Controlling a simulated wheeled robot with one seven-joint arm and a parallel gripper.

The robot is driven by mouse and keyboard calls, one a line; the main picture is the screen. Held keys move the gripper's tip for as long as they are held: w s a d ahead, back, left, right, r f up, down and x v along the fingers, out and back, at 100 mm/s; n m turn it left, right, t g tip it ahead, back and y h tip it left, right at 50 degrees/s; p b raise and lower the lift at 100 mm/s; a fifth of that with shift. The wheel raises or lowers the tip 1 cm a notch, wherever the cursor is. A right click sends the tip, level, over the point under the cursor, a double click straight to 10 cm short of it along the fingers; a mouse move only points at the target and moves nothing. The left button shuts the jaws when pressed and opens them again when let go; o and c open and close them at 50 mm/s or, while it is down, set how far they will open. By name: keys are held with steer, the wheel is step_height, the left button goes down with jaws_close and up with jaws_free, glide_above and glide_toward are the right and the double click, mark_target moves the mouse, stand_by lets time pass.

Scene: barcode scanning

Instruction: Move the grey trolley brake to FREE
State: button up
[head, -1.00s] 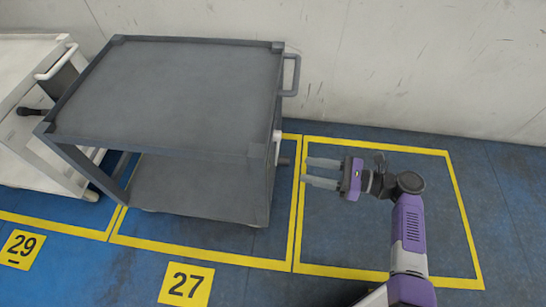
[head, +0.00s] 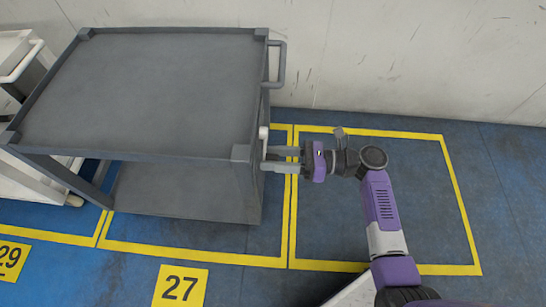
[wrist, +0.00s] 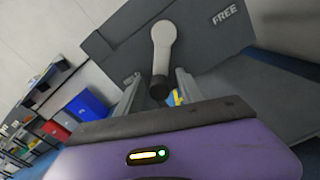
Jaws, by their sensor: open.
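The grey trolley (head: 150,90) stands in bay 27, left of my gripper in the head view. Its brake lever (wrist: 163,55) is pale with a dark knob (wrist: 158,88) at its end, on a grey side panel. The lever also shows as a small pale piece in the head view (head: 263,134). The word FREE (wrist: 225,14) is on the panel, to the upper right of the lever. My gripper (head: 267,158) is open at the trolley's right side. In the wrist view the knob appears between the fingers; contact cannot be told.
A grey push handle (head: 278,65) juts from the trolley's back right corner. A white trolley (head: 30,170) stands at the left. The marked bay (head: 340,235) on the right is bare floor. A wall runs behind. Shelves with bins (wrist: 75,110) show in the wrist view.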

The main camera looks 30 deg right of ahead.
steer(key=shift+a, duration=0.1)
jaws_close()
steer(key=shift+s, duration=0.15)
stand_by(1.2)
